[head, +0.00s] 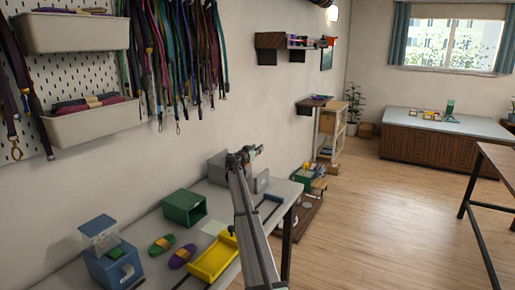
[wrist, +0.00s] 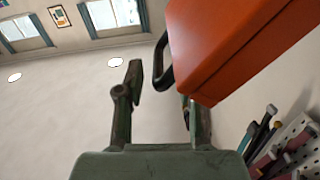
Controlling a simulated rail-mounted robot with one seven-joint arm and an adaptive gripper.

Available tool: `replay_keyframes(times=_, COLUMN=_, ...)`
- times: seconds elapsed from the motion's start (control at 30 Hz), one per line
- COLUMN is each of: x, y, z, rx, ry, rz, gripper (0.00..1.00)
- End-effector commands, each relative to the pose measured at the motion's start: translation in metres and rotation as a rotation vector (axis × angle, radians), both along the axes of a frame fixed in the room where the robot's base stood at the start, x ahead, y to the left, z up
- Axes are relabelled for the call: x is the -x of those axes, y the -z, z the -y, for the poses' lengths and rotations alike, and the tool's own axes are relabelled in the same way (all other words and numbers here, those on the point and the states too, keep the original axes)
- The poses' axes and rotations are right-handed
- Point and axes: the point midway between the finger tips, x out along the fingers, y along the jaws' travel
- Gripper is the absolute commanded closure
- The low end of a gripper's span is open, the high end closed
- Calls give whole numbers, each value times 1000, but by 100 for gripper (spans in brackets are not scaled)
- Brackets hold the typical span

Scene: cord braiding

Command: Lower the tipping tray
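An orange-red tray-like body (wrist: 232,45) with a dark looped handle (wrist: 162,62) fills the upper right of the wrist view. I take it for the tipping tray; its inside and its mounting are out of sight. My gripper (wrist: 160,88) is open, its fingers apart, with the handle at or between the fingertips. The right finger is partly hidden by the orange body. I cannot tell whether a finger touches the handle.
A table (head: 150,235) by the wall holds a green box (head: 184,207), a yellow tray (head: 213,259) and a blue machine (head: 110,255). Light bins (head: 75,33) and hanging cords are on the wall above. A small orange item (head: 328,41) sits on a far wall shelf.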

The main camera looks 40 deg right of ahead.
Motion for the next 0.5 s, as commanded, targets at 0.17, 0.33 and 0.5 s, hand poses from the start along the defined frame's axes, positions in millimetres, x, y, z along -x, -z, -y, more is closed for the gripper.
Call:
replay_keyframes(times=0.17, x=-5, y=0, z=11, rx=0, ry=1, rz=-1, gripper=63)
replay_keyframes(times=0.33, x=-4, y=1, z=11, rx=0, ry=0, rz=-1, gripper=63)
replay_keyframes(times=0.5, x=-4, y=1, z=10, rx=0, ry=0, rz=-1, gripper=100)
